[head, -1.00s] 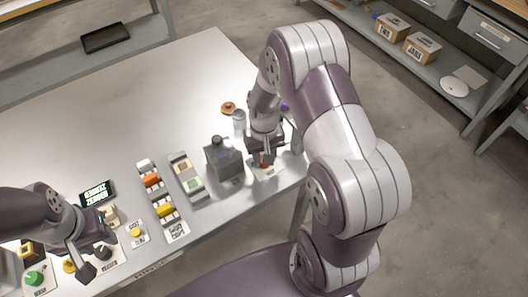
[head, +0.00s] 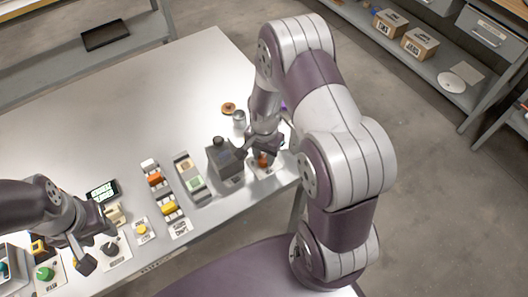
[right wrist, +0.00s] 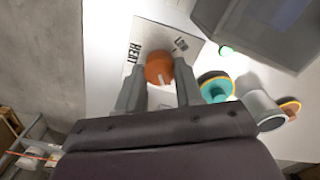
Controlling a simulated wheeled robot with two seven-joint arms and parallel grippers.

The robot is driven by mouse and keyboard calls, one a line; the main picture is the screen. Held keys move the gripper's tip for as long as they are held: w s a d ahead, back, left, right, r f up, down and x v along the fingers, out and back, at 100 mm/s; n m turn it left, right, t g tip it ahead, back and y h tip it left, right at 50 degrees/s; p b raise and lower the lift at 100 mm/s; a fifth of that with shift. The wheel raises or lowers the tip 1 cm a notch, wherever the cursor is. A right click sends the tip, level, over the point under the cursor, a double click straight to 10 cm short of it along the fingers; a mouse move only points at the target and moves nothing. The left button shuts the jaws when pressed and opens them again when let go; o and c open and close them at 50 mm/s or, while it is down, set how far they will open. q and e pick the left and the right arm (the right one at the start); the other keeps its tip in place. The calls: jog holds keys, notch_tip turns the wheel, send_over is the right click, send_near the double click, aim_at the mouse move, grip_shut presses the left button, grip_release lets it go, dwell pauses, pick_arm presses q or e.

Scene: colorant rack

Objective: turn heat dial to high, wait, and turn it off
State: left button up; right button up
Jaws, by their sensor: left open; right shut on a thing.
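The heat dial (right wrist: 158,68) is a round orange knob with a pale pointer mark, on a white plate (right wrist: 150,40) lettered HEAT. My right gripper (right wrist: 159,84) is shut on it, one finger on each side. In the head view the dial (head: 262,160) shows as a small orange spot under my right gripper (head: 261,153), at the table's right end. My left gripper (head: 97,255) is open and empty over the front left of the table, near a dark knob (head: 109,247).
A dark grey machine (head: 224,158) stands just left of the dial. A metal cup (head: 239,119) and a teal round piece (right wrist: 215,88) are close by. Racks of coloured blocks (head: 162,190), a black display (head: 103,191) and a green button (head: 45,273) line the front.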

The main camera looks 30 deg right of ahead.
aim_at(264, 157)
jog(key=shift+m, duration=0.4)
jog(key=o, duration=1)
jog(key=shift+o, duration=0.2)
jog(key=shift+r, duration=0.1)
notch_tip(264, 157, up, 13)
jog(key=shift+f, duration=0.2)
